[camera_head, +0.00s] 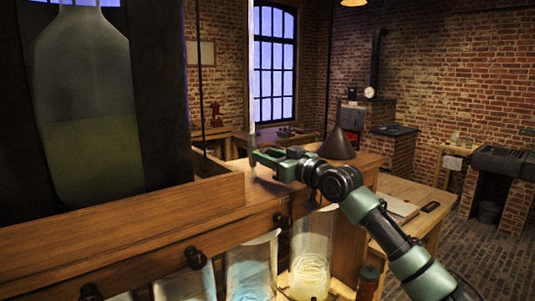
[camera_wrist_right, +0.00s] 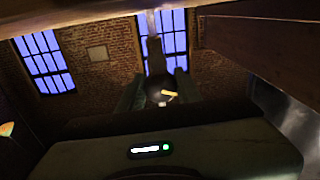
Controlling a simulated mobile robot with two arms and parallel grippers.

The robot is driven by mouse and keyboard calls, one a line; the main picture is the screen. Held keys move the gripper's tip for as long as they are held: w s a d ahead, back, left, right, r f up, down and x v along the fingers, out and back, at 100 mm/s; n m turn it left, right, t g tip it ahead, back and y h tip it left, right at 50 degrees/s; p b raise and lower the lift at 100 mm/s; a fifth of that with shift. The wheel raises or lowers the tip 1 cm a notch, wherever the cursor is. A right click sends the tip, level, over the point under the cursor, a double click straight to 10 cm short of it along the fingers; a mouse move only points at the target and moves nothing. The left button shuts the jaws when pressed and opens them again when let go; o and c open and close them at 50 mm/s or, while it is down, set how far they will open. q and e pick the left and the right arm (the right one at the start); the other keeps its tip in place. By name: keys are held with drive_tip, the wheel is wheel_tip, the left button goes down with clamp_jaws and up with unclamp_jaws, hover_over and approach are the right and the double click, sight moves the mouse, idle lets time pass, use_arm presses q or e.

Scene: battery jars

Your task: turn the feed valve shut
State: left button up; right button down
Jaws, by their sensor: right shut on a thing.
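My right gripper (camera_head: 266,158) reaches in from the right, above the wooden ledge and beside a thin pale vertical tube (camera_head: 251,80). In the right wrist view, a dark rounded piece with a small yellow bar, which looks like the feed valve (camera_wrist_right: 163,91), sits between my two green fingers (camera_wrist_right: 160,95). The fingers are shut on it. In the head view the valve is hidden or too small to make out at the fingertips. A large glass bottle (camera_head: 90,150) with greenish liquid stands at the left. My left gripper is out of view.
Glass jars (camera_head: 310,262) with glowing contents stand below the wooden ledge (camera_head: 150,220). Black knobs (camera_head: 195,257) stick out of its front. A dark cone (camera_head: 337,146) stands behind my right gripper. A bench with an open book (camera_head: 400,209) is at the right.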

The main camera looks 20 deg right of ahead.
drive_tip(key=m+p, duration=0.1)
drive_tip(key=m, duration=0.3)
drive_tip(key=shift+a+r, duration=0.1)
drive_tip(key=m+p, duration=0.2)
drive_tip(key=shift+r+m+t, duration=0.1)
drive_tip(key=shift+m+t, duration=0.2)
drive_tip(key=shift+m, duration=0.1)
drive_tip(key=m+p, duration=0.3)
drive_tip(key=m, duration=0.1)
drive_tip(key=shift+m+h, duration=0.3)
drive_tip(key=shift+m+p, duration=0.75)
drive_tip(key=shift+m, duration=0.45)
drive_tip(key=c, duration=1)
unclamp_jaws()
